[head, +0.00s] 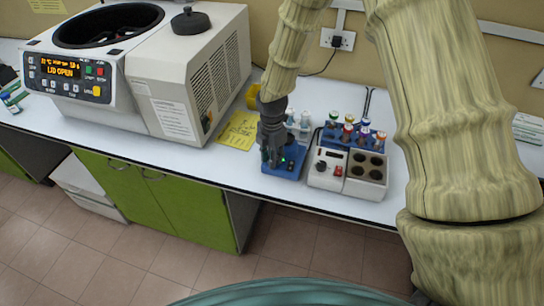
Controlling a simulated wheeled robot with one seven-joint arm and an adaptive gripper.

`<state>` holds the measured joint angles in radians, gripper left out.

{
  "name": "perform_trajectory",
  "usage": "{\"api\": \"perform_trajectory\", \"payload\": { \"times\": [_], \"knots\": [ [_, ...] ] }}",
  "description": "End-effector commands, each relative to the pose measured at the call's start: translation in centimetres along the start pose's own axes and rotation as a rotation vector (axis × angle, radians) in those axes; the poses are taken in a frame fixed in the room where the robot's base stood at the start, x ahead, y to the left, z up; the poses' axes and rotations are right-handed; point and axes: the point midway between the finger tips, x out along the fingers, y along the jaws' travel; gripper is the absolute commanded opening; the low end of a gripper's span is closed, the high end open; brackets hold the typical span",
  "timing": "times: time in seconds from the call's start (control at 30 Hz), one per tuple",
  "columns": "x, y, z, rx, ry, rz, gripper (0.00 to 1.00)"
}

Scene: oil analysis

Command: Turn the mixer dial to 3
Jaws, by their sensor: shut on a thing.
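The mixer (286,174) is a small blue box near the front of the white bench, with a small green light and dark controls on its top. My gripper (270,158) points down over the left part of the mixer. It is shut on the mixer dial, which the fingers hide, so the dial's setting cannot be read.
A blue rack (336,137) of colour-capped vials is behind. A large centrifuge (170,80) reading "LID OPEN" and a yellow sheet (237,131) are to the left.

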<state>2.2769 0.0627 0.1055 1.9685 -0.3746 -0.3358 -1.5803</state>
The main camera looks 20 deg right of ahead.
Motion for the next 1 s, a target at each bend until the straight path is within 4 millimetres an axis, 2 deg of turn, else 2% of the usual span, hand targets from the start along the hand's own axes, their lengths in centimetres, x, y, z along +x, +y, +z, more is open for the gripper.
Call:
{"api": "perform_trajectory", "payload": {
  "times": [0.4, 0.9, 0.93, 1.0],
  "knots": [
    [-0.22, 0.18, 0.11, 0.18, -0.002, 0.004, 0.0],
    [-0.27, 0.23, 0.14, 0.2, -0.002, 0.006, 0.0],
    [-0.27, 0.24, 0.14, 0.2, -0.002, 0.006, 0.3],
    [-0.25, 0.22, 0.14, 0.2, -0.002, 0.005, 0.42]
  ]
}}
